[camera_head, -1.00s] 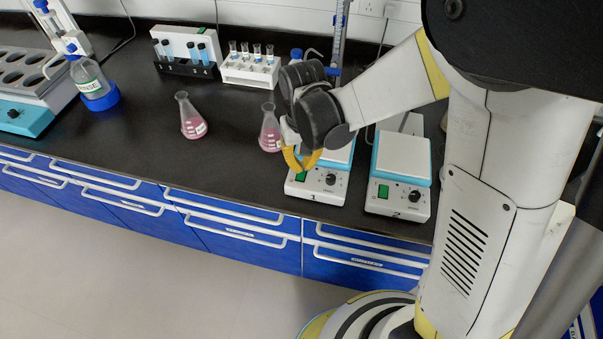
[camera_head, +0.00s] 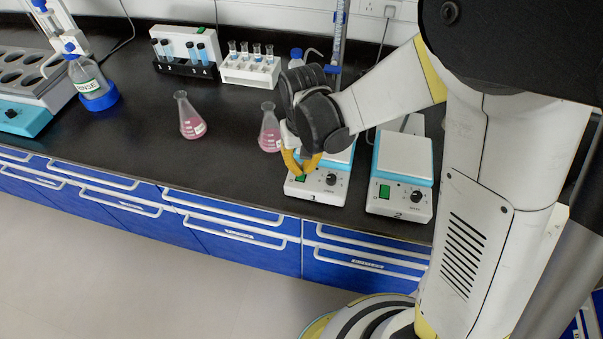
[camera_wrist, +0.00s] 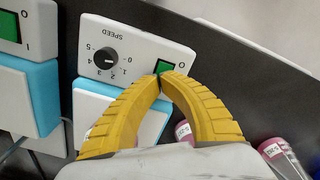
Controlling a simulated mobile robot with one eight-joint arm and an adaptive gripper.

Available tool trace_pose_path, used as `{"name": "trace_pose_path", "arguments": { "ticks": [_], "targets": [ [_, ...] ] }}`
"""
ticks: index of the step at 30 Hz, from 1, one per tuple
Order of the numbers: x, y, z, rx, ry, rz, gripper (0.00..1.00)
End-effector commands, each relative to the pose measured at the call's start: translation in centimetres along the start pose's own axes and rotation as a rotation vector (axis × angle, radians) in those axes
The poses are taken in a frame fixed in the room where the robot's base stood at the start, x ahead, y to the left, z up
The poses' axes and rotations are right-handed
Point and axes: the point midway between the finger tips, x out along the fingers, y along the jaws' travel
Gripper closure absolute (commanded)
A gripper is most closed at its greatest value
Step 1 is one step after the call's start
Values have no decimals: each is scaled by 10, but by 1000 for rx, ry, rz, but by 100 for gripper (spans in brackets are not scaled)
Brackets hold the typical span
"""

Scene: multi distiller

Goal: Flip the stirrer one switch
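Stirrer one (camera_head: 318,190) is a white and light-blue hotplate unit marked 1 near the bench's front edge. Its green switch (camera_head: 300,178) is on the left of the front panel, beside a dark knob (camera_head: 331,179). In the wrist view the green switch (camera_wrist: 163,67) is partly hidden by the fingers, with the speed knob (camera_wrist: 105,58) to its left. My gripper (camera_head: 306,172) has its yellow fingertips together over the switch. In the wrist view the gripper (camera_wrist: 163,77) is shut with nothing between its tips. I cannot tell whether the tips touch the switch.
Stirrer two (camera_head: 398,200) stands just to the right. A flask with pink liquid (camera_head: 269,138) stands close to the left of my gripper, another flask (camera_head: 191,122) farther left. Tube racks (camera_head: 250,72) stand behind. The front left of the bench is clear.

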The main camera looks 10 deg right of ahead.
Motion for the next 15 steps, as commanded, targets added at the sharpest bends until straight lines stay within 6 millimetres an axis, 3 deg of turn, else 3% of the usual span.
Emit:
{"name": "trace_pose_path", "arguments": {
  "ticks": [8,15],
  "targets": [
    [2,0,0,0,0,0,100],
    [-13,0,0,0,0,0,100]
  ]
}}
